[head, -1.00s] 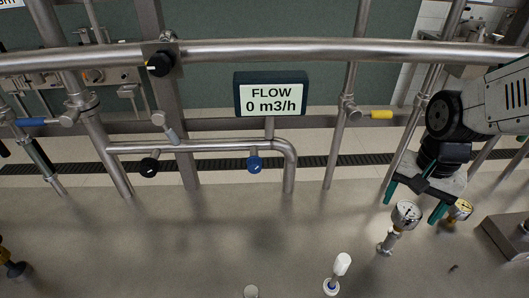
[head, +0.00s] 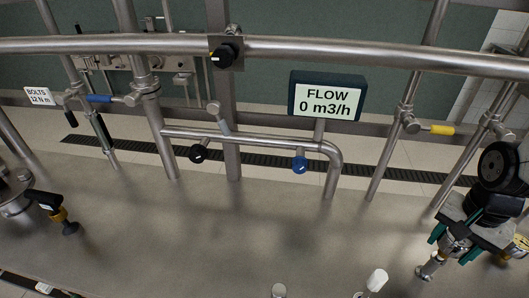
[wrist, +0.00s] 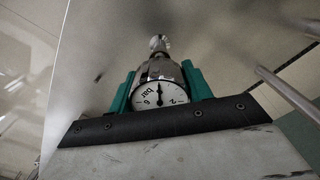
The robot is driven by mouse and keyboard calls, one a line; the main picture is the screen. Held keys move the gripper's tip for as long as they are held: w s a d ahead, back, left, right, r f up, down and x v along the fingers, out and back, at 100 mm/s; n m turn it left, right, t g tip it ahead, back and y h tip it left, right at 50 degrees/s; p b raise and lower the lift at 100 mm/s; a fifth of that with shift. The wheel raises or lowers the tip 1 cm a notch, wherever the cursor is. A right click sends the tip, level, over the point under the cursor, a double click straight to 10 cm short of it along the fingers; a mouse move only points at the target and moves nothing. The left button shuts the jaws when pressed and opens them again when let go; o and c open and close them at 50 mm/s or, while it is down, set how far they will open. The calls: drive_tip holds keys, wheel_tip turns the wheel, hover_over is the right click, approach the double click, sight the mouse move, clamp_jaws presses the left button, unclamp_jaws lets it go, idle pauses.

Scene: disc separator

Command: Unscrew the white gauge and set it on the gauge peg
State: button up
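The white gauge, with a white "bar" dial, shows in the wrist view (wrist: 159,95) between the two green fingers of my gripper (wrist: 160,88). Both fingers lie against its sides. In the head view my gripper (head: 455,244) is around the gauge at the lower right and mostly hides it. The gauge's metal stem (head: 428,268) runs down to the grey deck. I cannot pick out the gauge peg for certain; a white-capped post (head: 376,280) and a short pale stub (head: 279,290) stand at the bottom edge.
A yellow-faced gauge (head: 521,243) stands close right of my gripper. A pipe run with a blue knob (head: 300,165) and the flow display (head: 326,96) are behind. A black-handled valve (head: 45,200) is at left. The middle deck is clear.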

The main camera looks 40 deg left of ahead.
drive_tip(key=shift+c, duration=0.6)
drive_tip(key=shift+r, duration=2.75)
drive_tip(key=w+d+f+m, duration=0.1)
drive_tip(key=d+f+m, duration=0.1)
drive_tip(key=d, duration=0.6)
drive_tip(key=w+d+f+m, duration=0.1)
drive_tip(key=d+f+m, duration=0.2)
drive_tip(key=d, duration=0.5)
drive_tip(key=shift+w+d+f, duration=0.15)
drive_tip(key=shift+w+f, duration=0.25)
drive_tip(key=shift+f, duration=0.2)
drive_tip(key=shift+d, duration=0.1)
drive_tip(key=shift+f, duration=0.1)
